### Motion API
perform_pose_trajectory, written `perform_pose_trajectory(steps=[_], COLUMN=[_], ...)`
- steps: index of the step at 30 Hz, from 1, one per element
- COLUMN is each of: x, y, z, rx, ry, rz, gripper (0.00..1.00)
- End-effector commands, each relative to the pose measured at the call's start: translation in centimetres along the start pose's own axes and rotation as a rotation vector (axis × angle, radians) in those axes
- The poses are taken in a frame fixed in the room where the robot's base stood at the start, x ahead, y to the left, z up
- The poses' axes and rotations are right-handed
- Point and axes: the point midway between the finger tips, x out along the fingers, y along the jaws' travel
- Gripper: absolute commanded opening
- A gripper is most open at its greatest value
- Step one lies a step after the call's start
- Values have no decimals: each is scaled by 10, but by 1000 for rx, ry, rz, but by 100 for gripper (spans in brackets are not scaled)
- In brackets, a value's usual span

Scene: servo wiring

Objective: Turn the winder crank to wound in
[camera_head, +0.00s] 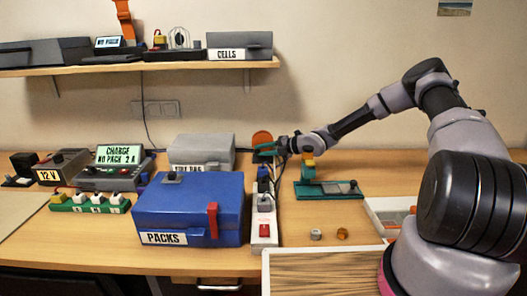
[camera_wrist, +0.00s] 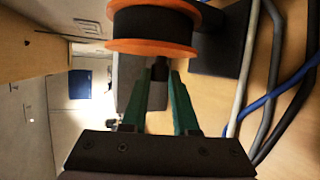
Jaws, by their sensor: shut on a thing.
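The winder's spool (camera_head: 262,138) stands near the back of the table. In the wrist view it is an orange-flanged reel (camera_wrist: 152,45) with a dark core, just beyond my fingertips. My gripper (camera_head: 284,147) has green fingers and reaches in from the right at the winder. In the wrist view my gripper (camera_wrist: 162,78) is closed on a small dark knob, the crank handle (camera_wrist: 160,66), in front of the spool. The fingers hide part of the crank, and I cannot tell its angle.
White, blue and dark cables (camera_wrist: 270,95) run close to the right of my fingers. A power strip (camera_head: 264,229), a blue PACKS box (camera_head: 187,200), a grey box (camera_head: 203,150) and a green stand (camera_head: 330,190) are nearby. The table front right of the strip is partly clear.

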Motion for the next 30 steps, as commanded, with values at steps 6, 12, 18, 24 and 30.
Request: perform_pose_trajectory(steps=[6,12,18,24,30], x=[2,4,4,4,4], y=[0,1,2,3,3], z=[-2,-2,-2,-2,-2], rx=[67,111,136,144,146], ry=[1,1,1,1,1], rz=[159,265,326,350,352], gripper=[0,0,0,0,0])
